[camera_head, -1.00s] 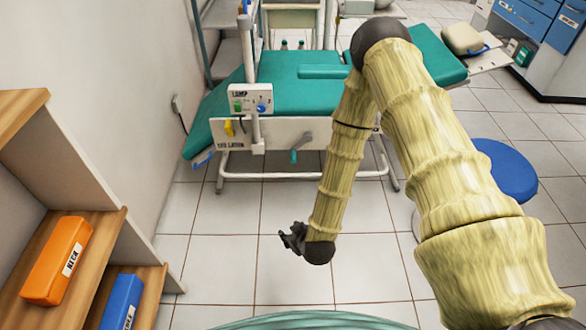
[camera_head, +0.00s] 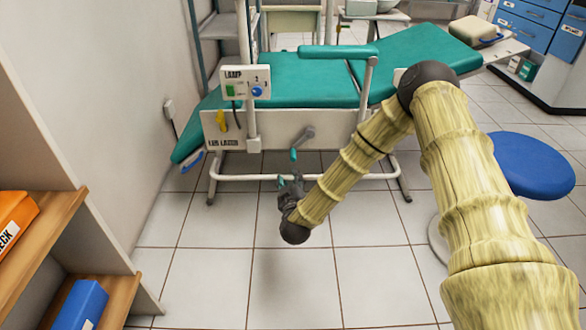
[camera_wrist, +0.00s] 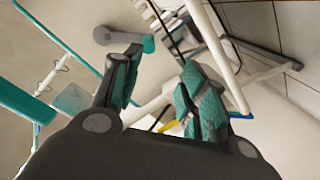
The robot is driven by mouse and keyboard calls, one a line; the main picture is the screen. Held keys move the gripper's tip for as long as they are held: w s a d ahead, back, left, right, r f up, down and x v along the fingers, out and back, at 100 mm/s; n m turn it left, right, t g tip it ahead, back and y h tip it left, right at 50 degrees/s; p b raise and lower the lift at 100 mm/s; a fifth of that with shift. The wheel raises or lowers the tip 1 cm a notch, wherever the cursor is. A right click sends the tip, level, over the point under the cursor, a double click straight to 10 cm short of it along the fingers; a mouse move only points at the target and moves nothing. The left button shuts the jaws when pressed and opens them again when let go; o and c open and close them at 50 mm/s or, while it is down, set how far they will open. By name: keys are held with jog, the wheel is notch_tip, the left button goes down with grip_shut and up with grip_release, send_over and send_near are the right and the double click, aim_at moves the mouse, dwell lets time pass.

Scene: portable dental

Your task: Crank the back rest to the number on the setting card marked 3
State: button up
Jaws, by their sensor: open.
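The teal dental chair (camera_head: 310,85) has a white side panel (camera_head: 275,130) with a crank (camera_head: 305,136): a grey arm ending in a teal grip (camera_head: 293,154) that hangs down. One end section (camera_head: 435,50) of the chair slopes up at the right; I take it for the back rest. My gripper (camera_head: 291,182) is open and empty, just below and apart from the crank grip in the head view. In the wrist view the crank's grey arm (camera_wrist: 116,36) and teal grip (camera_wrist: 149,44) show beyond the open fingers (camera_wrist: 160,95). I see no setting card marked 3.
A lamp control box (camera_head: 246,83) stands on a pole left of the crank. A yellow lever (camera_head: 222,121) is on the side panel. A white frame bar (camera_head: 250,177) runs below. Wooden shelves (camera_head: 50,230) stand at left, a blue stool (camera_head: 535,165) at right. Floor in front is clear.

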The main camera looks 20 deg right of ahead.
aim_at(293, 160)
jog(key=shift+t+h, duration=0.3)
jog(key=shift+h, duration=0.3)
jog(key=b+x, duration=0.2)
jog(key=x, duration=0.2)
jog(key=b+x, duration=0.2)
jog(key=x, duration=0.1)
jog(key=d+b+x, duration=0.1)
jog(key=b+x, duration=0.1)
jog(key=x, duration=0.2)
jog(key=shift+w+d, duration=0.3)
jog(key=shift+w, duration=0.45)
grip_shut()
